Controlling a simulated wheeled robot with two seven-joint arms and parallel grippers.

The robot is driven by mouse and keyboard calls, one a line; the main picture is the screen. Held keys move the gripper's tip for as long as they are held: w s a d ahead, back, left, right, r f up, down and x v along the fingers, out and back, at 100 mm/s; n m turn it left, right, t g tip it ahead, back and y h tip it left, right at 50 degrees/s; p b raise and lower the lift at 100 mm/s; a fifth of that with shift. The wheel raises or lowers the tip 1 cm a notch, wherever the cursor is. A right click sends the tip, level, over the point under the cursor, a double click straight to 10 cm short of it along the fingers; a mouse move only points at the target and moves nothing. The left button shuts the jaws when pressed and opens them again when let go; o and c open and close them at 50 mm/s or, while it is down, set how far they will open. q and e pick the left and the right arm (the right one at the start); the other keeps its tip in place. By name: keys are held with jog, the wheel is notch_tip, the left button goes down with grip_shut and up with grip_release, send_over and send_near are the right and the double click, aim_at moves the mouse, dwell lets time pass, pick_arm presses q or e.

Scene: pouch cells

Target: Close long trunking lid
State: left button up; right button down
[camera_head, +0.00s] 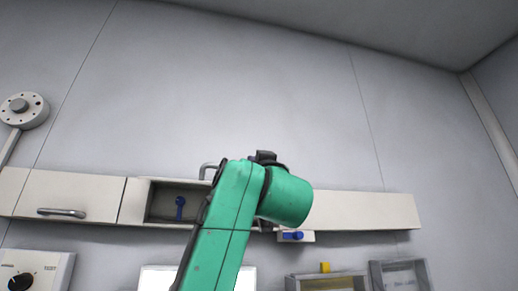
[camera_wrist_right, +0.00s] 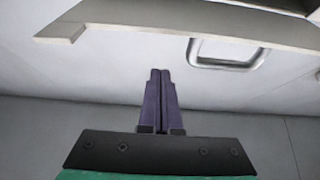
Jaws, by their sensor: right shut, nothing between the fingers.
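A long pale trunking (camera_head: 365,212) runs along the wall in the head view. One section is open, showing a dark recess (camera_head: 165,203) with a blue lever (camera_head: 180,205) inside. A grey handle (camera_head: 207,170) sticks up just right of the recess, partly behind my right arm; the lid it may belong to is mostly hidden. In the right wrist view, my right gripper (camera_wrist_right: 160,75) is shut and empty. A metal handle (camera_wrist_right: 228,63) is just beyond its fingertips to the right, apart from them, below a pale panel edge (camera_wrist_right: 130,31). My left gripper is not in view.
A closed section with a bar handle (camera_head: 62,213) is at the left. A small bracket with a blue part (camera_head: 292,235) hangs under the trunking. A test box (camera_head: 45,268) and clear bins (camera_head: 400,275) stand below. The wall above is bare.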

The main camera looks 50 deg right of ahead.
jog(key=f, duration=0.4)
jog(key=shift+w+d, duration=0.15)
jog(key=shift+w, duration=0.15)
jog(key=shift+d+f, duration=0.1)
jog(key=shift+d, duration=0.05)
